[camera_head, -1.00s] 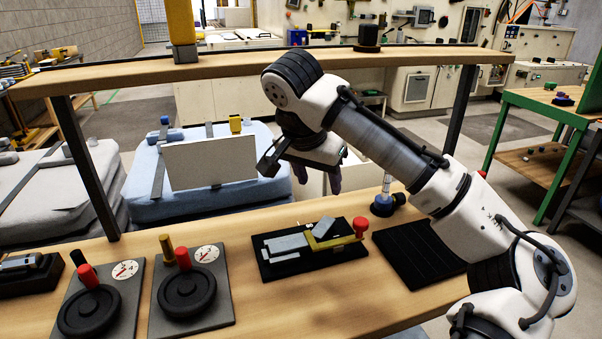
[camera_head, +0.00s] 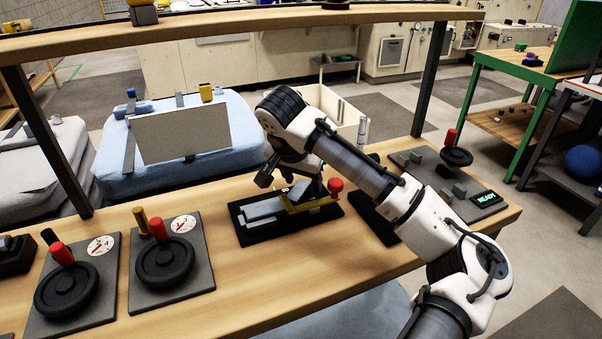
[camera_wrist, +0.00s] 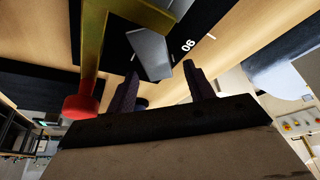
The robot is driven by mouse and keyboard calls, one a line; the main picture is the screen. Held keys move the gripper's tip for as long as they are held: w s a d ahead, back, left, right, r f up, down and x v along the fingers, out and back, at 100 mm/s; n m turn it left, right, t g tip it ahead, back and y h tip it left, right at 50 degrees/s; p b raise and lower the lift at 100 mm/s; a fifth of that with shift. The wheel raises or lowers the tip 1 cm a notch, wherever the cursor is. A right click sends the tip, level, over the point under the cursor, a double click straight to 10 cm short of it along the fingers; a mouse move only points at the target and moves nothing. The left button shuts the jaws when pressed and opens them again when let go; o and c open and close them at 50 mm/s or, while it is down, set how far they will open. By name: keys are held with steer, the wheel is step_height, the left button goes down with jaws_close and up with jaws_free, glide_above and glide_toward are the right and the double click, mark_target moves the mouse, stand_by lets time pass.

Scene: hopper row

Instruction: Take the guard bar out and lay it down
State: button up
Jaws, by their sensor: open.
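A yellow bar (camera_head: 318,203) with a red knob (camera_head: 335,186) lies across the right part of a black base (camera_head: 252,238) on the bench; I take it for the guard bar. Beside it are a long grey piece (camera_head: 262,210) and a smaller tilted grey block (camera_head: 297,191). My gripper (camera_head: 302,184) is low over this base, its fingers partly hidden. In the wrist view my gripper (camera_wrist: 163,80) is open, with the grey block (camera_wrist: 150,52) just beyond and between the fingertips. The yellow bar (camera_wrist: 92,40) and red knob (camera_wrist: 80,107) are to the left of the fingers. I cannot tell whether anything touches.
Two plates with black handwheels (camera_head: 165,262) and red knobs stand left on the bench. A grey panel with a READY display (camera_head: 486,198) is at the right. A wooden rail (camera_head: 230,22) runs above the bench's back edge. The bench front is clear.

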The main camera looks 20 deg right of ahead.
jaws_close()
steer(key=c, duration=0.8)
jaws_free()
jaws_close()
steer(key=shift+r, duration=0.1)
steer(key=shift+r, duration=0.15)
steer(key=shift+r+p, duration=1.15)
steer(key=shift+r, duration=0.2)
steer(key=shift+r+p, duration=0.55)
steer(key=shift+p, duration=0.2)
